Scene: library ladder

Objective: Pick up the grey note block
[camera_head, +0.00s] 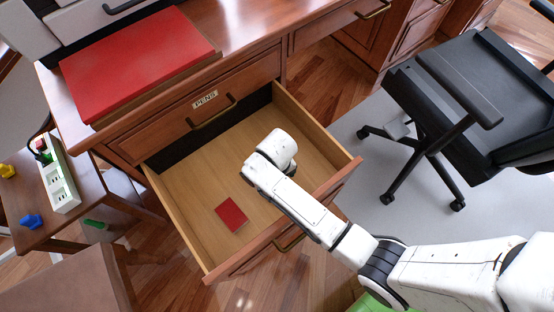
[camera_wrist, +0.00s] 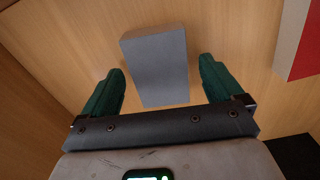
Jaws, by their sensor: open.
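The grey note block (camera_wrist: 155,62) lies on the drawer's wooden floor in the wrist view. It is between the two green fingers of my gripper (camera_wrist: 159,66), with a visible gap on each side. My gripper is open and holds nothing. Whether the fingers are down at the block's height I cannot tell. In the head view my arm's white end is over the open drawer (camera_head: 188,186), and the grey block and the fingers are hidden behind it.
A red block (camera_head: 231,214) lies in the same drawer, left of my arm; in the wrist view it (camera_wrist: 302,42) is at the upper right. The drawer walls surround this space. A desk (camera_head: 245,45) with a large red book (camera_head: 137,62) stands behind, and a black chair (camera_head: 480,95) at right.

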